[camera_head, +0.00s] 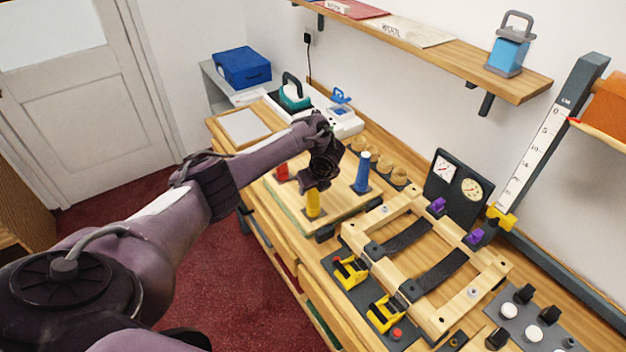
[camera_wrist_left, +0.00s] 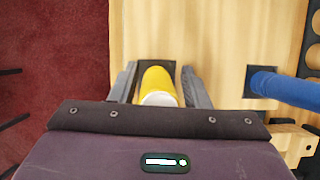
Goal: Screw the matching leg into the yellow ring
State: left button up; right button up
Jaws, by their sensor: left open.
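A yellow leg (camera_head: 313,206) stands upright on a pale wooden board (camera_head: 290,207). In the left wrist view, the yellow leg (camera_wrist_left: 158,82) has a white end and a dark square at its foot. My left gripper (camera_head: 317,188) is above the board at this leg. Its open fingers (camera_wrist_left: 158,86) are on either side of the leg, with gaps visible. A blue leg (camera_head: 362,172) stands to the right; it also shows in the left wrist view (camera_wrist_left: 285,88). A red piece (camera_head: 282,172) is partly hidden behind my arm. I cannot make out a yellow ring. My right gripper is not in view.
A wooden frame (camera_head: 491,284) with black straps lies to the right, with yellow clamps (camera_head: 385,312) in front. Several round wooden pieces (camera_head: 380,166) stand behind the blue leg. Two gauges (camera_head: 457,180) and a wall shelf (camera_head: 440,54) are at the back.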

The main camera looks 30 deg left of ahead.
pick_arm(q)
jog(key=c, duration=0.7)
jog(key=shift+c, duration=0.7)
jog(key=shift+f+m+b, duration=0.1)
jog(key=shift+m+b, duration=0.3)
jog(key=shift+m, duration=0.2)
jog(key=m+t+h+b, duration=0.1)
jog(key=m+b, duration=0.2)
jog(key=m, duration=0.1)
jog(key=m+t+h+b, duration=0.1)
jog(key=m+b, duration=0.3)
jog(key=d+m+h+b, duration=0.1)
jog(key=m+h+b, duration=0.1)
jog(key=m+b, duration=0.1)
jog(key=shift+w+f+m+t+b, duration=0.35)
jog(key=shift+m+t+b, duration=0.05)
jog(key=shift+b, duration=0.05)
jog(key=shift+r+m+h+b, duration=0.2)
jog(key=shift+m+h+b, duration=0.15)
jog(key=shift+m, duration=0.25)
jog(key=shift+d+r+m, duration=0.15)
jog(key=shift+r+m, duration=0.05)
jog(key=shift+m, duration=0.2)
